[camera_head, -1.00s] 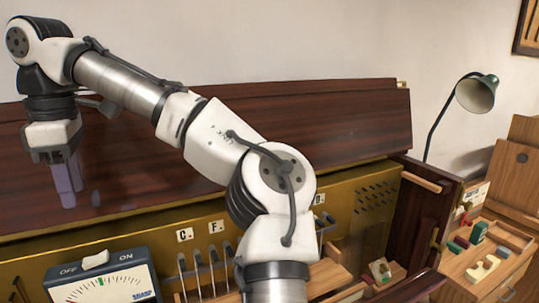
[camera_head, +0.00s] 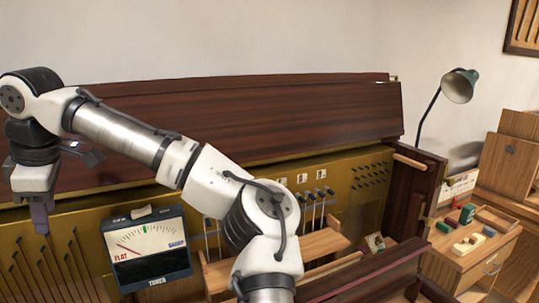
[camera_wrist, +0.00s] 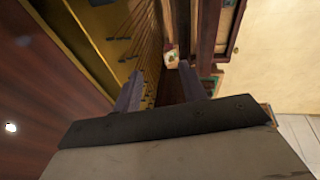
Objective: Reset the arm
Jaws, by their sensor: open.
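My gripper (camera_head: 40,218) hangs at the left of the head view, its fingers pointing down in front of the gold piano plate. In the wrist view the two fingers of my gripper (camera_wrist: 162,92) stand wide apart with nothing between them. My arm reaches from the bottom middle up and over to the left. The piano (camera_head: 240,115) has its dark wooden panel behind the arm. I cannot tell how far the fingers are from the strings.
A tuner (camera_head: 148,247) with a needle dial stands in front of the gold plate, right of my gripper. Wooden shelving inside the piano lies near my lower arm.

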